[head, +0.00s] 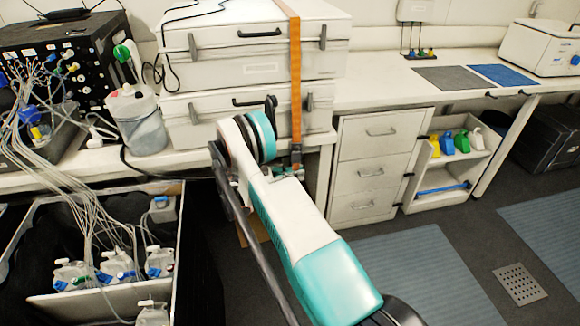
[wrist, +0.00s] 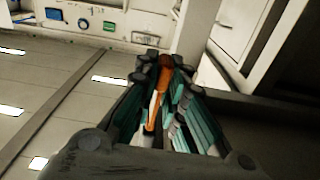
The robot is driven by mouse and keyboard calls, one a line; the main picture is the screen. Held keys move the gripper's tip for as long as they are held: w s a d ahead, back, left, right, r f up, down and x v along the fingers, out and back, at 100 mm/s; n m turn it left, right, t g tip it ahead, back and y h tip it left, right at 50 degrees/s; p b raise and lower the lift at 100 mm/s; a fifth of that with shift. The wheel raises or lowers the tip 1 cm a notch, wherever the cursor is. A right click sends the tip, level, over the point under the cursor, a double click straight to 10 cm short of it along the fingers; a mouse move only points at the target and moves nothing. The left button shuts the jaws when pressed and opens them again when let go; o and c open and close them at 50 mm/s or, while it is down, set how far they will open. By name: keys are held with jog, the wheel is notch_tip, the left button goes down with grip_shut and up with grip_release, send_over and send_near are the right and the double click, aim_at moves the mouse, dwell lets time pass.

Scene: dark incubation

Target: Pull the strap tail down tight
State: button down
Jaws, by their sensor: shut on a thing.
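An orange strap (head: 296,90) runs down the front of two stacked white cases (head: 230,50) in the head view. Its lower end meets a dark buckle (head: 296,152) near the bench edge, by my gripper. My arm hides most of the gripper in the head view. In the wrist view my gripper (wrist: 160,100) has an orange strip of the strap (wrist: 157,105) between its fingers, and it is shut on it. The strap's tail below the fingers is hidden in the head view.
A white drawer unit (head: 375,165) stands right of my arm. A clear jug (head: 137,120) sits left of the cases. An open bin with cables and bottles (head: 100,295) is at the lower left. Floor (head: 440,220) shows free at right.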

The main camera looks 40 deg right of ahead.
jog(key=shift+f, duration=0.5)
jog(key=c, duration=1.6)
grip_release()
jog(key=shift+c, duration=0.2)
jog(key=shift+f, duration=0.1)
jog(key=shift+w+d, duration=0.1)
jog(key=v, duration=0.7)
jog(key=shift+a, duration=0.3)
